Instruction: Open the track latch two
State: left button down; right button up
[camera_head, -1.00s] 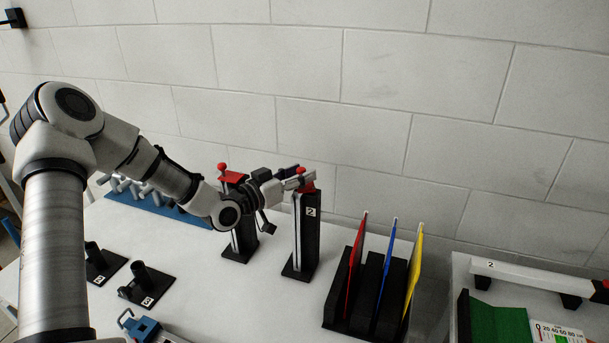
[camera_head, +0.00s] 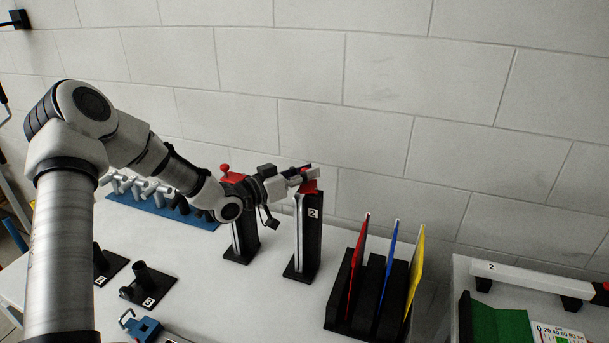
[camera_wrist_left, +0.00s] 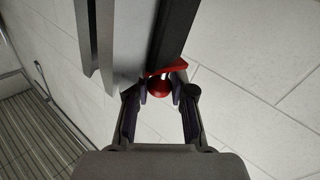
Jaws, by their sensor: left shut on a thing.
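Track two is a dark upright post (camera_head: 308,236) with a "2" label and a pale rail on its side, in the middle of the head view. Its red latch (camera_head: 310,186) sits at the top. In the left wrist view the latch shows as a red plate with a round red knob (camera_wrist_left: 159,88). My left gripper (camera_head: 304,174) reaches the post top from the left and is shut on the knob. In the wrist view its fingertips (camera_wrist_left: 161,86) are on either side of the knob. My right gripper is not in view.
A similar post (camera_head: 240,232) with a red latch stands left, close below my wrist. A rack (camera_head: 340,318) with red, blue and yellow plates stands right. Black holders (camera_head: 148,287) and a blue rack (camera_head: 165,207) are at left. A wall (camera_head: 400,100) is behind.

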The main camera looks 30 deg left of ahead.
pick_arm(q)
jog(key=shift+w+r+m+g+h, duration=0.1)
jog(key=shift+w+m+g+h, duration=0.15)
jog(key=shift+m+h, duration=0.25)
jog(key=shift+w+r+m+g+h, duration=0.1)
jog(key=shift+m+g+h, duration=0.15)
jog(key=shift+m+h, duration=0.25)
jog(key=shift+w+d+m+g+h+p, duration=0.15)
jog(key=shift+m+g+h, duration=0.15)
jog(key=shift+h, duration=0.2)
jog(key=shift+d+m+g+h+p, duration=0.1)
jog(key=shift+m+g+h+p, duration=0.15)
jog(key=shift+h, duration=0.25)
jog(key=c, duration=1)
grip_release()
jog(key=shift+a, duration=0.1)
jog(key=shift+a+f, duration=0.1)
